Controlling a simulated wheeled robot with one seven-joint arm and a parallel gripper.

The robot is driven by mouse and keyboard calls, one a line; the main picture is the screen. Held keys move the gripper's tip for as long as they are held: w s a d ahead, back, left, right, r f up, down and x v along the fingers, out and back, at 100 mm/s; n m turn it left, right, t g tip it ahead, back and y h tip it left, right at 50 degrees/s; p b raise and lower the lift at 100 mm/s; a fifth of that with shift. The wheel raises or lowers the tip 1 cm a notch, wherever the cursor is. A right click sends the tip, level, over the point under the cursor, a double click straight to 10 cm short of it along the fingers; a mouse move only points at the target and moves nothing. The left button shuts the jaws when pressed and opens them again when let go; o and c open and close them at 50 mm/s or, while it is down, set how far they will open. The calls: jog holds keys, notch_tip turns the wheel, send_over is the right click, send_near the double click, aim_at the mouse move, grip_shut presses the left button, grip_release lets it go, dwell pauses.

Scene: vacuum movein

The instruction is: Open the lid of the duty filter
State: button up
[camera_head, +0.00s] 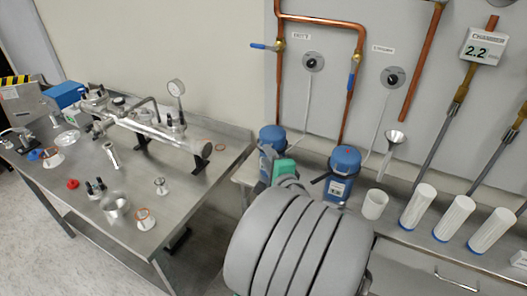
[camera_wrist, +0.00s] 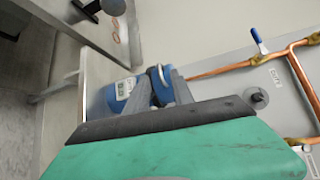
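Two blue filter housings stand on the bench against the panel. The left one (camera_head: 270,136) is partly hidden behind my green-ended gripper (camera_head: 284,168); the right one (camera_head: 342,172) is upright with a blue lid and a white label. The small panel labels are too blurred to read surely. In the wrist view a blue housing (camera_wrist: 111,97) with a white label lies just beyond the fingers of my gripper (camera_wrist: 166,84). A blue rounded part shows beside and behind the fingers.
A white cup (camera_head: 374,204) and several white cartridges (camera_head: 453,217) stand right of the housings. Copper pipes (camera_head: 360,70) with valves run above. A steel table (camera_head: 190,195) with glassware and small fittings stands on the left.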

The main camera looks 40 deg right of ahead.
aim_at(270, 139)
jog(key=x, duration=0.4)
jog(key=shift+a, duration=0.1)
jog(key=shift+s, duration=0.1)
grip_shut()
dwell(1.2)
